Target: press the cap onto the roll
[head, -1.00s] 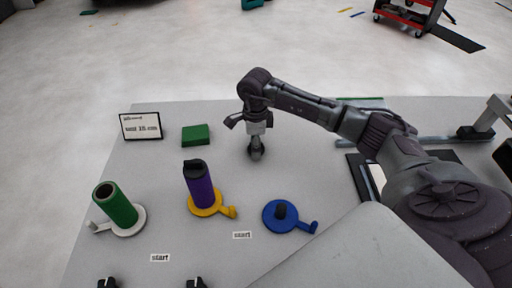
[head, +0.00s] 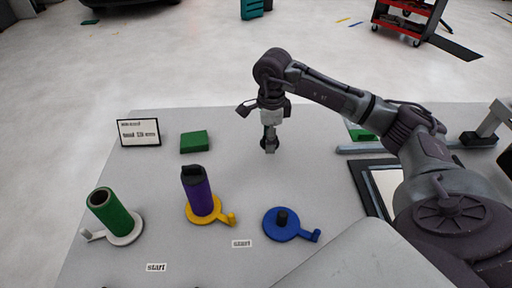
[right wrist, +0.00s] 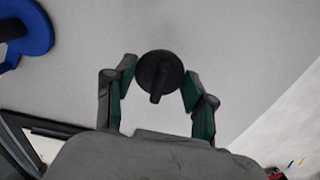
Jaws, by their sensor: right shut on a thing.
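My right gripper (head: 269,146) is shut on a black cap (right wrist: 160,72). In the right wrist view the cap is a round disc with a raised bar, held between the green-lined fingers. In the head view the gripper points down over the back middle of the table, apart from the rolls. A green roll (head: 111,216) with an open top stands tilted on a white holder (head: 126,236) at the left. A purple roll (head: 199,194) stands on a yellow holder (head: 219,217) with a black cap on its top. My left gripper is not in view.
A blue holder (head: 286,232) with a short black post and no roll lies at the front right. A small sign (head: 138,132) and a green block (head: 194,142) are at the back left. A dark frame (head: 370,188) lies right. The table middle is clear.

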